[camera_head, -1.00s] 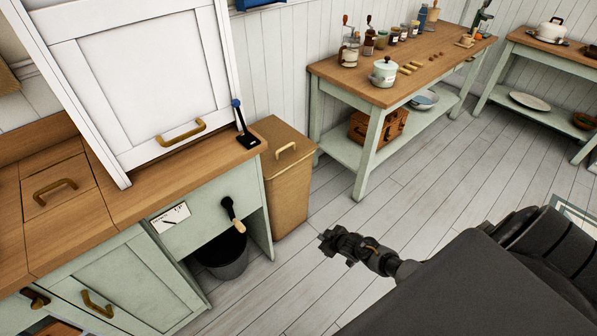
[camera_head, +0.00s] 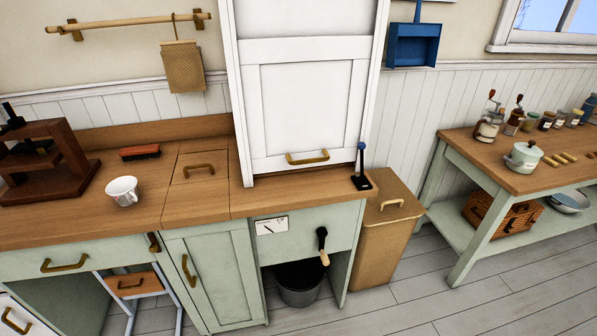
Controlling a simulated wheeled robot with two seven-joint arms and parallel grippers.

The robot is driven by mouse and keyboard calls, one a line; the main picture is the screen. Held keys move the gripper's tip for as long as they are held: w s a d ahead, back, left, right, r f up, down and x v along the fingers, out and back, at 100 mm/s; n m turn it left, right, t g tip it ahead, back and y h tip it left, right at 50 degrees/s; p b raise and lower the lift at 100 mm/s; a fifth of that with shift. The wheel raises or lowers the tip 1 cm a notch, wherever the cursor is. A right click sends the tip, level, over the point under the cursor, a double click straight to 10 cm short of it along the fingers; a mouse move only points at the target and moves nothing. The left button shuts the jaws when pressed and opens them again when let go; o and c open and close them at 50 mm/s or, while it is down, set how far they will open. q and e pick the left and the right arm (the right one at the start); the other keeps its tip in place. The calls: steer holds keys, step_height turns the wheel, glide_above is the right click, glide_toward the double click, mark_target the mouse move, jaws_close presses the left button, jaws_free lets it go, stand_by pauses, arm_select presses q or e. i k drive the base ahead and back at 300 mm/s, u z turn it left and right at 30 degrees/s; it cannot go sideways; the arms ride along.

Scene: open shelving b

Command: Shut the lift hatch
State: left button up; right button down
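The tall white panelled hatch (camera_head: 305,110) stands on the wooden counter between white side posts. A brass handle (camera_head: 307,158) is on its lower rail. Its lower edge is close to the counter top; I cannot tell whether a narrow gap is left under it. A small lever with a blue knob (camera_head: 361,165) stands upright on a black base just right of the hatch. A flat wooden lid (camera_head: 197,188) with a brass handle lies level in the counter to the left. Neither of my grippers shows in this view.
A white mug (camera_head: 122,191), a brush (camera_head: 140,152) and a dark wooden press (camera_head: 45,165) stand on the left counter. A black crank (camera_head: 322,245) sticks out below, above a dark bucket (camera_head: 300,284). A tan bin (camera_head: 388,225) stands right. Floor in front is clear.

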mark_target(304, 98)
steer(key=k, duration=1.15)
steer(key=u, duration=0.5)
steer(key=i, duration=0.55)
steer(key=u, duration=0.85)
steer(key=i, duration=0.85)
steer(key=z, duration=0.55)
steer(key=i, duration=0.5)
steer(key=z, duration=0.45)
